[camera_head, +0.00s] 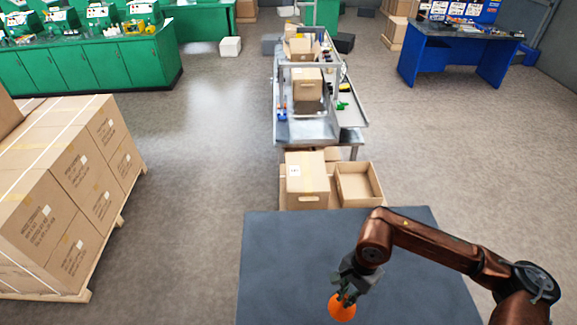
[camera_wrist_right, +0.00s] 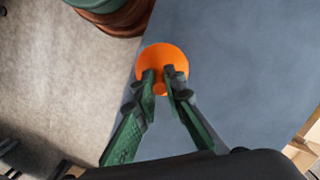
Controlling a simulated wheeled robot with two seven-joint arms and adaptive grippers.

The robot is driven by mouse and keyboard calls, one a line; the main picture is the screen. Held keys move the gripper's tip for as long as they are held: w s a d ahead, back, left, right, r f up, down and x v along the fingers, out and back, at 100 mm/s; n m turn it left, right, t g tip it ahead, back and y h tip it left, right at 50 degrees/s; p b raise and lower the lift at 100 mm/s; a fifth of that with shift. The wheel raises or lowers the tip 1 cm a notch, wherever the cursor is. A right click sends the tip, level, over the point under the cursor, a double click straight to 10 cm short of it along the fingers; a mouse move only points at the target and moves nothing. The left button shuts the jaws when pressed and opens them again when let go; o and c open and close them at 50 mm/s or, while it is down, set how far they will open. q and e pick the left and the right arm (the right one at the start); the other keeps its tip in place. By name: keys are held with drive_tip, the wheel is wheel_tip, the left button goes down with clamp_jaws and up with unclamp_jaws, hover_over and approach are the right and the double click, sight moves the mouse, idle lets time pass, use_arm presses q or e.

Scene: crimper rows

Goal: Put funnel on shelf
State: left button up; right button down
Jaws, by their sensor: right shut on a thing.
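The orange funnel (camera_head: 342,308) is at the lower middle of the head view, over the near part of a dark grey table top (camera_head: 285,255). My right gripper (camera_head: 347,294) is above it, with its fingers at the funnel. In the right wrist view, the green fingers of my right gripper (camera_wrist_right: 168,86) are shut on the narrow middle part of the orange funnel (camera_wrist_right: 163,55). The round wide rim faces away from the camera. I cannot tell whether the funnel touches the table. My left gripper is not in view, and no shelf can be clearly made out.
Cardboard boxes (camera_head: 306,180) stand just beyond the table's far edge. A metal conveyor bench (camera_head: 307,128) lies behind them. A pallet of stacked boxes (camera_head: 65,190) is at the left. Green cabinets (camera_head: 100,65) and a blue workbench (camera_head: 455,50) stand farther back. The table's left half is clear.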

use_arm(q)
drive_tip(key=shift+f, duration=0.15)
use_arm(e)
drive_tip(key=w+d+r+n+h, duration=0.1)
drive_tip(key=w+d+n, duration=0.4)
drive_tip(key=n, duration=0.5)
drive_tip(key=shift+w+r+g, duration=0.25)
drive_tip(key=shift+r+g, duration=0.05)
drive_tip(key=shift+r, duration=0.35)
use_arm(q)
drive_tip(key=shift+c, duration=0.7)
